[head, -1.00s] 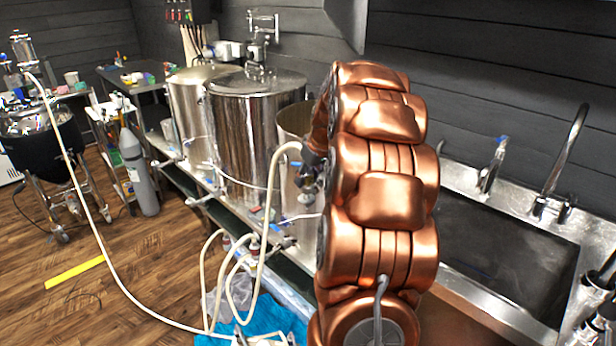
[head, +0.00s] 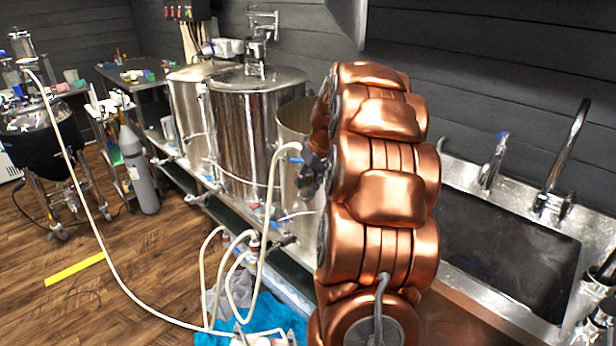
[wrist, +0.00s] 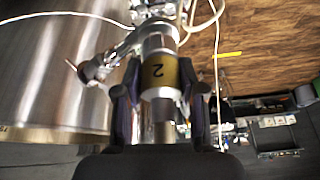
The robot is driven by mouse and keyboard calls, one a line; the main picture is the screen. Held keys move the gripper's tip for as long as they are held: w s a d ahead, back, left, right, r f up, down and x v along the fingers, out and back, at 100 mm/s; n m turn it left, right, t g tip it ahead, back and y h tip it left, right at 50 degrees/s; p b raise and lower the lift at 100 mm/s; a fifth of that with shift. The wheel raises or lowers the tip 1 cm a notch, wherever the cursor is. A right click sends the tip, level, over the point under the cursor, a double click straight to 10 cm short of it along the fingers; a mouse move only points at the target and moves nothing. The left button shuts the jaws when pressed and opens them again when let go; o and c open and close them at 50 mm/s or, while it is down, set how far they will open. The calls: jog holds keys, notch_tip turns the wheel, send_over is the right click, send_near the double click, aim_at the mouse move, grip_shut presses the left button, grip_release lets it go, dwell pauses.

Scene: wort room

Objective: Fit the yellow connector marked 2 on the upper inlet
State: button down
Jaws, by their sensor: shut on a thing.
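The yellow connector (wrist: 159,76) is between my gripper's fingers in the wrist view, with its mark 2 upside down. My gripper (wrist: 160,98) is shut on it, one dark finger on each side. Metal parts (wrist: 158,38) line up with its far end, but I cannot tell whether they are joined to it. A metal valve-like fitting (wrist: 95,70) shows to the left. I cannot tell which part is the upper inlet. In the head view my gripper (head: 310,175) is mostly hidden behind my copper arm, near the kettles; the connector cannot be made out there.
A large steel kettle (wrist: 60,65) fills the wrist view's left side. In the head view steel kettles (head: 250,130) stand on a bench. A pale hose (head: 262,220) loops down to a blue cloth (head: 265,325). A sink (head: 500,255) lies right; wooden floor (head: 140,260) is open left.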

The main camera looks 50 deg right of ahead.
jog(key=shift+f, duration=0.35)
jog(key=c, duration=0.6)
grip_release()
